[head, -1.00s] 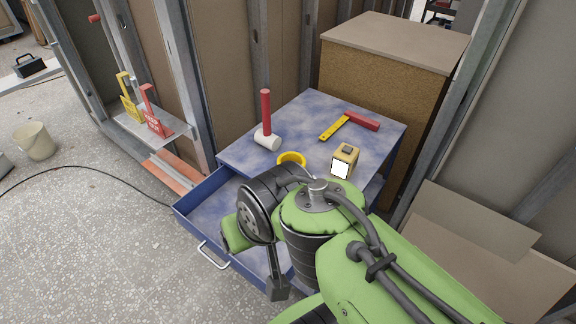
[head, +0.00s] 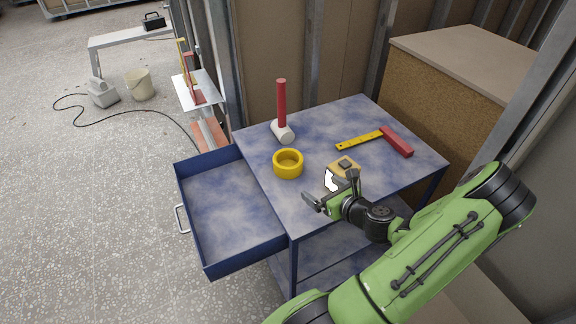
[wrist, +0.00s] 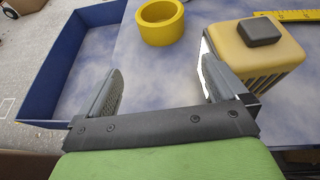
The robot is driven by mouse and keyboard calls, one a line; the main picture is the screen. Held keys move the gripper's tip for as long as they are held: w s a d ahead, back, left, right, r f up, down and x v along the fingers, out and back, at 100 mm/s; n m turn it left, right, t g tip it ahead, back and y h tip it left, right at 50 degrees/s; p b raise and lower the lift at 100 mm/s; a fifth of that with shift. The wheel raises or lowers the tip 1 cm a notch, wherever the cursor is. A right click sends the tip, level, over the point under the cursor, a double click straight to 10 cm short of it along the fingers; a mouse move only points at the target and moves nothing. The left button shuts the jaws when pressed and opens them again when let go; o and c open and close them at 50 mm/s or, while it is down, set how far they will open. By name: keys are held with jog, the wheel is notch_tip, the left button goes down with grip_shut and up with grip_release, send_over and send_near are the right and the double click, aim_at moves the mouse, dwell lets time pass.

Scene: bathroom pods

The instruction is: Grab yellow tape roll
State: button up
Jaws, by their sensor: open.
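The yellow tape roll (head: 288,164) lies flat on the blue mottled cart top (head: 320,120), left of centre. It also shows in the wrist view (wrist: 160,22), ahead of and between my fingers. My gripper (head: 333,190) is open and empty above the front part of the cart top, to the right of and nearer than the roll. Its two fingers show apart in the wrist view (wrist: 160,88). A yellow box-shaped tool with a dark top (head: 345,167) is close to the right finger; I cannot tell whether they touch.
A mallet with a red handle (head: 281,104) stands behind the roll. A yellow and red square (head: 385,141) lies at the back right. The blue drawer (head: 225,210) is pulled out at the left. A brown box (head: 445,90) stands behind the cart.

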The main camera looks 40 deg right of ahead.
aim_at(296, 172)
jog(key=b+x, duration=0.1)
jog(key=x, duration=0.7)
jog(key=b+x, duration=0.1)
jog(key=x, duration=0.7)
jog(key=shift+d+b, duration=0.2)
jog(key=shift+b, duration=0.15)
jog(key=shift+s, duration=0.1)
jog(key=shift+r, duration=0.1)
jog(key=shift+c, duration=0.5)
jog(key=c, duration=0.6)
